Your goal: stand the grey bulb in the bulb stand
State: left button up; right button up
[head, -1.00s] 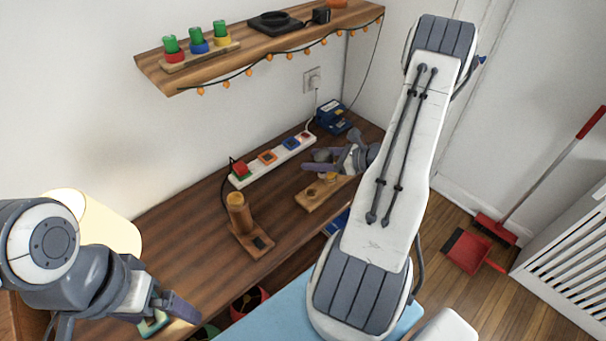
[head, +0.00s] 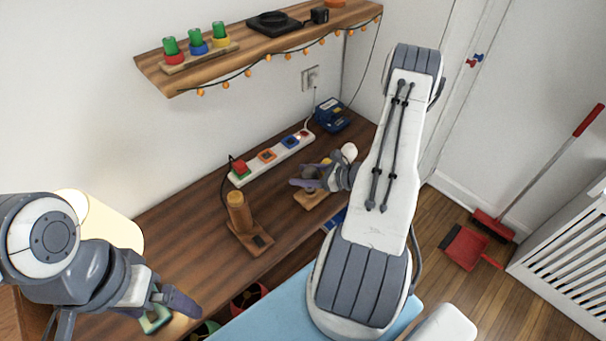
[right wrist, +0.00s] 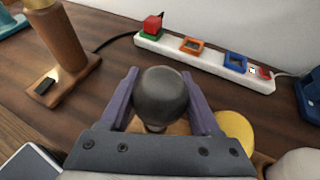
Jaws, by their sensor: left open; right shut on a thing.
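The grey bulb (right wrist: 160,92) is a dark, glossy globe between the two fingers of my right gripper (right wrist: 163,98), which is shut on it. Its globe faces the wrist camera and hides most of its base. In the head view my right gripper (head: 306,180) is over the bulb stand (head: 312,202), a small wooden board on the bench. The stand is largely hidden by the gripper; whether the bulb touches it I cannot tell. A yellow bulb (right wrist: 236,130) is just right of the fingers in the right wrist view. My left gripper (head: 172,303) is open and empty at the lower left.
A wooden lamp post (head: 240,212) with a switch on its base stands left of the stand. A white power strip (head: 270,160) with coloured blocks lies behind, and a blue device (head: 332,115) beyond it. A teal object (head: 155,322) is near my left gripper.

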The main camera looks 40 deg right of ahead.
jog(key=shift+f+b, duration=0.4)
jog(key=shift+f, duration=0.15)
jog(key=o, duration=1.1)
jog(key=shift+r, duration=0.1)
